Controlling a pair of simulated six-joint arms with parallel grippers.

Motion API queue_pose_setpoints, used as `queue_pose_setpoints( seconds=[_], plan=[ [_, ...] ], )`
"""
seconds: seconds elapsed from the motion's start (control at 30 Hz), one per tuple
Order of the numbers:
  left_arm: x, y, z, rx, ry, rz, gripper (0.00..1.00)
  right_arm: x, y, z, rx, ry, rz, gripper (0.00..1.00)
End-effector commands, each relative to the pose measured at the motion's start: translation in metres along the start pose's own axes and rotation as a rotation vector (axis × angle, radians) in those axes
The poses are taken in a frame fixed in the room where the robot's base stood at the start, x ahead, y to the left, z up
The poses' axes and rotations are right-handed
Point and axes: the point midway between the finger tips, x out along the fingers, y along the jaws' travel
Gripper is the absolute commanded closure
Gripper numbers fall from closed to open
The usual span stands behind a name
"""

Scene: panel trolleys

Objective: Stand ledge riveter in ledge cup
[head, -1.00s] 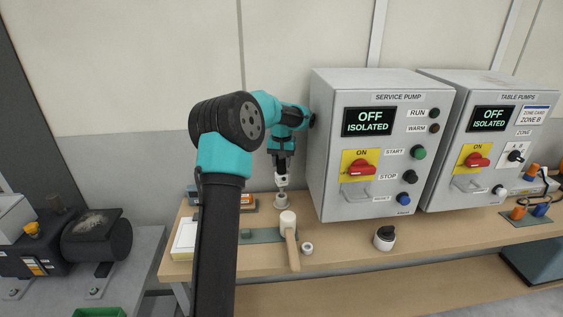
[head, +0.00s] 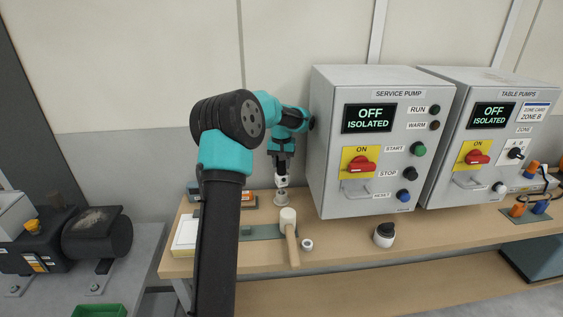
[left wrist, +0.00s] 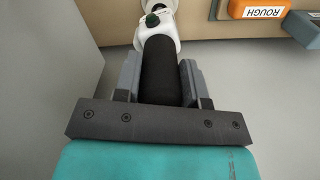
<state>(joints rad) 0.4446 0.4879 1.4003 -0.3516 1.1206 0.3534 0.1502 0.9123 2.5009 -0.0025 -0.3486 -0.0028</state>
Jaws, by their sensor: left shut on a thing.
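The riveter has a black grip (left wrist: 160,70) and a white body (head: 282,181) with a dark green button. My left gripper (head: 283,168) is shut on its black grip, which shows between the two grey fingers in the left wrist view (left wrist: 160,82). The riveter points down, close to upright. The pale ledge cup (head: 281,199) is right under its white end, on the wooden ledge near the wall. A pale round rim also shows at the top of the left wrist view (left wrist: 158,4). I cannot tell how deep the tip is in the cup. My right gripper is not in view.
The service pump cabinet (head: 375,150) stands close on the right of the gripper. A mallet (head: 290,235) and a small white ring (head: 307,244) lie in front. An orange block marked ROUGH (left wrist: 258,9) is beside the cup. A black-and-white knob (head: 384,234) stands further right.

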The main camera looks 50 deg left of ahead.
Motion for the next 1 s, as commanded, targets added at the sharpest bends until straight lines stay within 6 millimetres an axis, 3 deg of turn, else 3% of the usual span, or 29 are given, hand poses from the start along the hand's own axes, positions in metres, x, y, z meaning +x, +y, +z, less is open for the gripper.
queue_pose_setpoints(
  seconds=[1.0],
  plan=[
    [0.018, 0.000, 0.000, 0.000, 0.001, 0.000, 1.00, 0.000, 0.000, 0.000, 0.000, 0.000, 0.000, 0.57]
  ],
)
